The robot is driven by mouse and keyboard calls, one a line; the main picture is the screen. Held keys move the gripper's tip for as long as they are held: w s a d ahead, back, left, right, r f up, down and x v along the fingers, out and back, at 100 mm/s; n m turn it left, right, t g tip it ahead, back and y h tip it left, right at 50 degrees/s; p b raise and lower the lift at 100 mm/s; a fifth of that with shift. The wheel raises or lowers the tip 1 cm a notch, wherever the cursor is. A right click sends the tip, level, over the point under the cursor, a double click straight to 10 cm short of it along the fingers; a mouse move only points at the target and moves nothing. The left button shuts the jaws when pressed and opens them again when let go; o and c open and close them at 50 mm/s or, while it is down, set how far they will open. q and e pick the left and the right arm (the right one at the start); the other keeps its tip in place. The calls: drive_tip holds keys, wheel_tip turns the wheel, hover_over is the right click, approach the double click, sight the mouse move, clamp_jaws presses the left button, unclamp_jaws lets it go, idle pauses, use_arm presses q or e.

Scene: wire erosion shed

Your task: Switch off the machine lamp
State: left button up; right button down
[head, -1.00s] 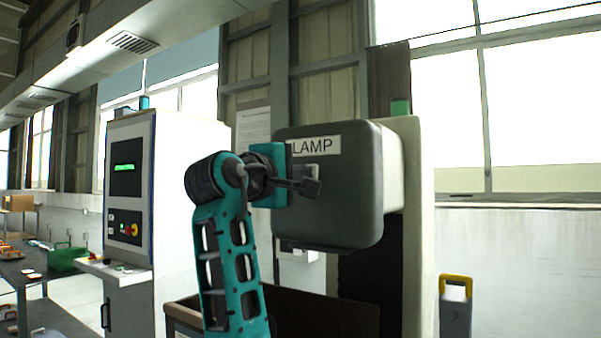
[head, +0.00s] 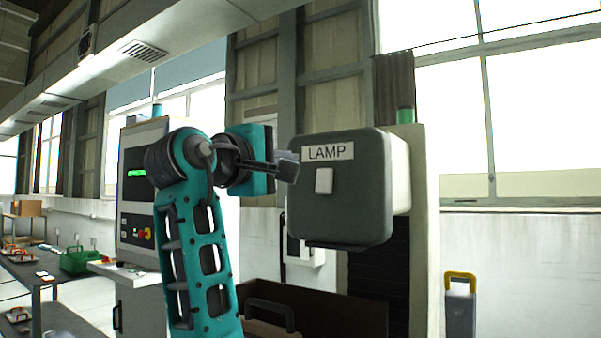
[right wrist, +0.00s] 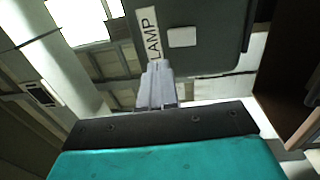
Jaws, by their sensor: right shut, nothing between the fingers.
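The machine lamp switch box (head: 345,215) is a dark grey-green rounded box with a LAMP label (head: 327,152) at its upper left. A white rocker switch (head: 324,181) sits on its face just below the label; which way it is tipped I cannot tell. In the right wrist view the switch (right wrist: 182,37) shows uncovered beside the label (right wrist: 151,36). My right gripper (head: 288,167) is shut and empty, just left of the switch and apart from it in the head view. In the right wrist view its fingers (right wrist: 157,82) point toward the box. My left gripper is not in view.
A white machine cabinet (head: 132,214) with a screen and red button stands at left. A bench (head: 35,268) with a green box (head: 80,261) is farther left. A brown open bin (head: 345,318) stands below the switch box. A yellow-handled object (head: 460,281) stands at right.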

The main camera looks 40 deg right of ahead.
drive_tip(key=shift+s+a+r, duration=0.15)
drive_tip(key=shift+s+a, duration=0.05)
drive_tip(key=shift+a, duration=0.45)
drive_tip(key=shift+s+a+r, duration=0.1)
drive_tip(key=shift+s+a, duration=0.1)
drive_tip(key=shift+a, duration=0.45)
